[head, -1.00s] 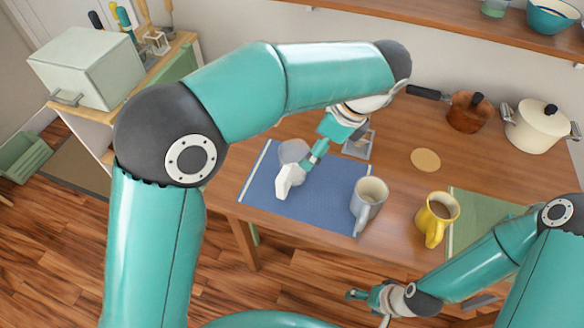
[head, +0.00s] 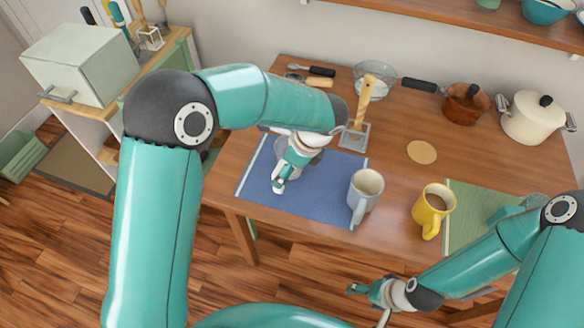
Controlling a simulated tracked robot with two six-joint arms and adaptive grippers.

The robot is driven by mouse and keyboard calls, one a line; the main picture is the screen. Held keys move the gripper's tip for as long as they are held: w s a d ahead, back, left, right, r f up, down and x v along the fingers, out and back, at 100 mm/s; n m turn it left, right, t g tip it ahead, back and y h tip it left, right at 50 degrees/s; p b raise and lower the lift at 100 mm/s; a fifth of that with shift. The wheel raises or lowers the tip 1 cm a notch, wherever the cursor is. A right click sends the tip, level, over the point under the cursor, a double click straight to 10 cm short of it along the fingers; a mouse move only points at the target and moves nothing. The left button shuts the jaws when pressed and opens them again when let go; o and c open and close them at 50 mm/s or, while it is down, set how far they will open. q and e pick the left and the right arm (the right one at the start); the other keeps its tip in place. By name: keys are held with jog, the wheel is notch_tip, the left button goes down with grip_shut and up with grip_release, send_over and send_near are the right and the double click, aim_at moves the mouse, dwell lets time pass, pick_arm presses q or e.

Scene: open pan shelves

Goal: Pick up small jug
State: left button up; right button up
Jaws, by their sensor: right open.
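A pale grey small jug (head: 311,157) stands on the blue mat and is mostly hidden behind my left gripper (head: 281,181). A whitish piece, seemingly its handle, shows at the gripper's tip. My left gripper points down over the jug's near side; whether its fingers touch or close on it cannot be seen. My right gripper (head: 369,301) is open and empty, low in front of the table's front edge, well away from the jug.
A larger grey jug (head: 367,190) stands at the mat's right edge, with a yellow jug (head: 435,205) farther right.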

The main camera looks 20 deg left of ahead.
pick_arm(q)
jog(key=shift+x, duration=0.9)
jog(key=shift+c, duration=0.3)
grip_shut()
